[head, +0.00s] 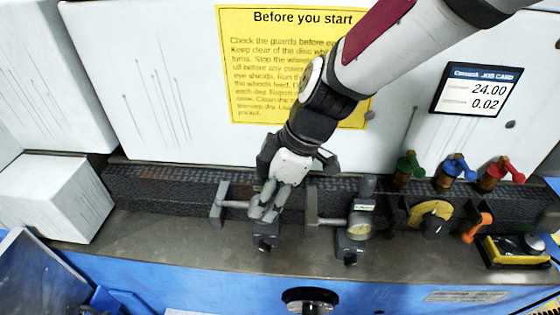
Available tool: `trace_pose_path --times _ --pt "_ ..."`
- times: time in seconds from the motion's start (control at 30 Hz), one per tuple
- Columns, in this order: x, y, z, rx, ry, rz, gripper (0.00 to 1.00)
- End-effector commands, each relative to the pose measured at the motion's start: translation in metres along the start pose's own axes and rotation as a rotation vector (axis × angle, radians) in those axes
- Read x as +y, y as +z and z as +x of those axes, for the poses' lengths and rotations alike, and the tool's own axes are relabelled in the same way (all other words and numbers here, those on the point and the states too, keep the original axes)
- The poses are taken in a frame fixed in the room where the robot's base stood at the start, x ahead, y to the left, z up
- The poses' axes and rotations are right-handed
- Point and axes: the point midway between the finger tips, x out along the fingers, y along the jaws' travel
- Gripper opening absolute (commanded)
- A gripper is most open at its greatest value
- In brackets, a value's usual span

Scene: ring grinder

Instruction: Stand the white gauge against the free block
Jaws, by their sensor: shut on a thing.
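My gripper (264,212) is shut just above and in front of the left dark block (265,240) on the grey ledge. What it holds is almost wholly hidden by the fingers; it appears to be the white gauge, but its face does not show. I cannot tell whether it touches the block or the ledge. The right dark block (350,249) has a round dial gauge (360,225) with a pale yellowish face standing against it. No gauge shows clearly against the left block.
Grey T-shaped handles (217,204) stick out beside each block. To the right are a yellow dial (432,216), an orange lever (477,226), coloured valves (449,170) and a yellow-black box (512,250). A white box (52,195) stands left. The ledge (160,215) between is clear.

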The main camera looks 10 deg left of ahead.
Motion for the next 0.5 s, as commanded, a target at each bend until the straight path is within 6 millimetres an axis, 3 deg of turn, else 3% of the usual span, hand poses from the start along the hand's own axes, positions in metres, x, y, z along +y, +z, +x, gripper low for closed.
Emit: trace_pose_path --times 0.5 --pt "0.002 0.012 0.032 0.002 0.003 0.0 0.0"
